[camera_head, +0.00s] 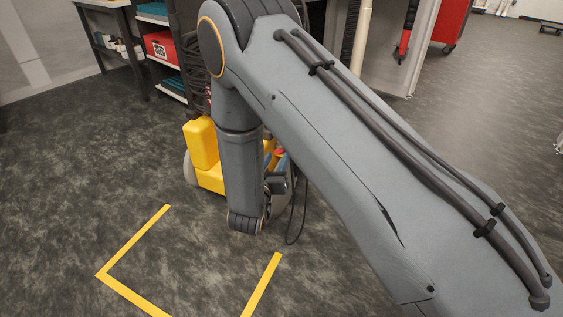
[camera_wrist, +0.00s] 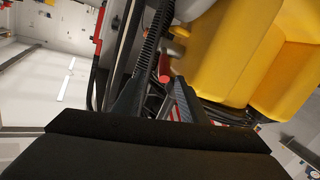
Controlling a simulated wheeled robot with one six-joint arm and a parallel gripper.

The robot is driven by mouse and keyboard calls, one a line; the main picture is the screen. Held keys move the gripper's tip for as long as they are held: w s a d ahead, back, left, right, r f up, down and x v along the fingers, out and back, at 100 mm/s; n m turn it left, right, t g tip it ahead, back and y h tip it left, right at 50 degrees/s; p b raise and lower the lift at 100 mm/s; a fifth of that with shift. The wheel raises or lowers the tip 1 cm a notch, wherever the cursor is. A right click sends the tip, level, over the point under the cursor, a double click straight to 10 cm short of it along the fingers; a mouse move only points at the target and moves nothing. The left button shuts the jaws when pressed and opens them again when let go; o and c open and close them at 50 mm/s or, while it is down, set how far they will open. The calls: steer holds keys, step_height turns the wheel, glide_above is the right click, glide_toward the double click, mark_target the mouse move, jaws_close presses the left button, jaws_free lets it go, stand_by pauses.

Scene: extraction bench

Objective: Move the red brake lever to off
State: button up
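In the wrist view, a small round red end (camera_wrist: 164,66), which looks like the red brake lever, shows beyond my gripper (camera_wrist: 157,88). The two fingers are apart, and the red end appears in the gap near their tips. I cannot tell whether either finger touches it. In the head view, a bit of red (camera_head: 280,152) shows just right of my arm beside the yellow machine (camera_head: 202,145); it may be the same lever. My arm hides most of that side of the machine, and the fingers are not clear there. The lever's position cannot be read.
The yellow body also fills the upper right of the wrist view (camera_wrist: 235,45). A black cable loop (camera_head: 297,225) hangs by the machine. Yellow tape (camera_head: 130,245) marks the floor in front. Shelves with a red box (camera_head: 160,46) stand behind on the left. The floor at left is clear.

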mark_target(281, 152)
steer(key=shift+t, duration=0.5)
steer(key=w+b, duration=0.1)
steer(key=w, duration=0.1)
steer(key=w+f+b, duration=0.1)
steer(key=w+b, duration=0.1)
steer(key=w+d+f+b, duration=0.1)
steer(key=w, duration=0.1)
steer(key=shift+w+d, duration=0.1)
steer(key=shift+w, duration=0.3)
jaws_close()
